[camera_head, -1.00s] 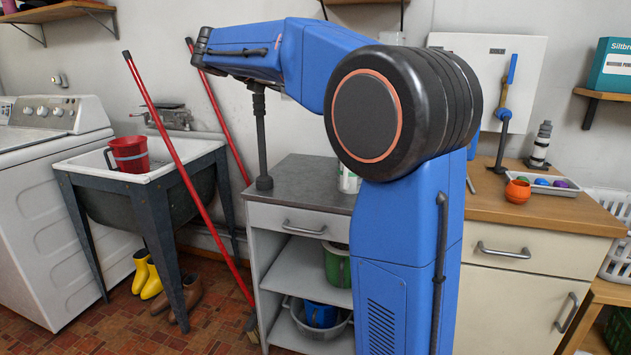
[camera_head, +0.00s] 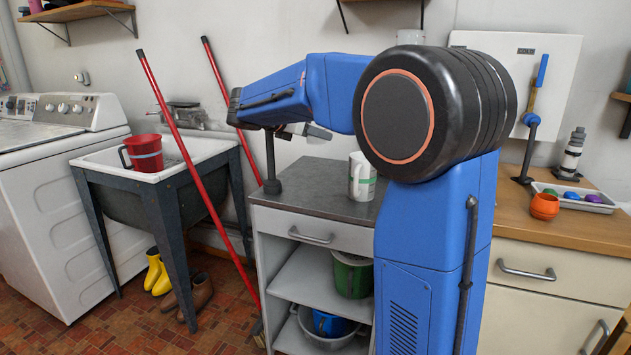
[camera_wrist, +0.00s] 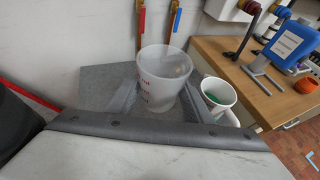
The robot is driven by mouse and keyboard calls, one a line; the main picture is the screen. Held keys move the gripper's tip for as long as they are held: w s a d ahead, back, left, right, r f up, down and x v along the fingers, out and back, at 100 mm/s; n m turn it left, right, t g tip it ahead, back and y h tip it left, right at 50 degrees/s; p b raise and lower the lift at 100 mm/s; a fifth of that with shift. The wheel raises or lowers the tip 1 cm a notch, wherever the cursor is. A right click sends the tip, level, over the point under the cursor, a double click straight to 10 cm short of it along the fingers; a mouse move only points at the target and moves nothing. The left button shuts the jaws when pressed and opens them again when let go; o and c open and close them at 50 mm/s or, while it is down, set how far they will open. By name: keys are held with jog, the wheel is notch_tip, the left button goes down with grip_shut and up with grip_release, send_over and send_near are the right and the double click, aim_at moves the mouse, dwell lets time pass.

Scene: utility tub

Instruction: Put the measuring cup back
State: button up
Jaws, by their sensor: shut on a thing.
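My gripper (camera_wrist: 160,104) is shut on a translucent measuring cup (camera_wrist: 165,72) with red markings. The cup stands upright between the two grey fingers in the wrist view. In the head view my gripper (camera_head: 302,131) shows under the end of my blue arm, above the grey-topped cabinet (camera_head: 322,190), and the cup is mostly hidden there. In the wrist view the grey top lies behind and below the cup; I cannot tell the gap between them.
A white mug (camera_head: 362,178) stands on the cabinet top; in the wrist view the mug (camera_wrist: 222,108) is right of the cup. A dark upright post (camera_head: 271,165) stands at the top's left. A red jug (camera_head: 147,153) sits at the tub (camera_head: 112,166). Red poles (camera_head: 185,140) lean nearby.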

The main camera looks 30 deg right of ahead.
aim_at(315, 189)
notch_tip(315, 189, down, 15)
jog(key=shift+f, duration=0.1)
dwell(0.5)
jog(key=shift+f, duration=0.1)
jog(key=o, duration=1.1)
jog(key=v, duration=1.2)
